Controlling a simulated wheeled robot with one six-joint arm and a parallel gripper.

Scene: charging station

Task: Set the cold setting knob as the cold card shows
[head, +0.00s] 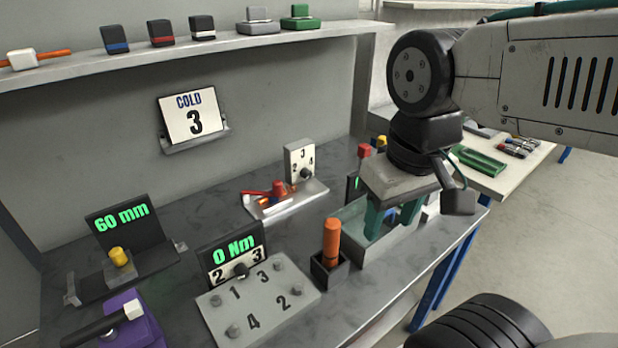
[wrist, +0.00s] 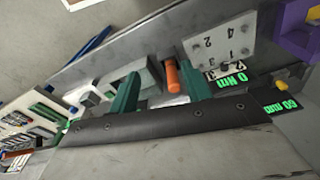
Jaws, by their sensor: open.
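The cold card (head: 194,115) hangs on the back wall and reads "COLD 3". A small upright white dial plate (head: 294,157) with a few numbers stands at the back of the bench, with a dark knob (head: 305,173) low on its face. I take this for the cold setting knob; its pointer is too small to read. A second dark knob (head: 240,270) sits between 2 and 3 under the "0 Nm" display. My gripper (head: 392,217) hangs over the bench's right part, right of and nearer than the dial plate. Its green fingers are apart and empty, also in the wrist view (wrist: 163,88).
An orange-handled tool (head: 331,238) stands in a dark holder left of my gripper. A numbered bolt plate (head: 258,302) lies in front. A red-handled tool lies in a white tray (head: 290,203) below the dial plate. The shelf (head: 180,56) overhangs the back.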

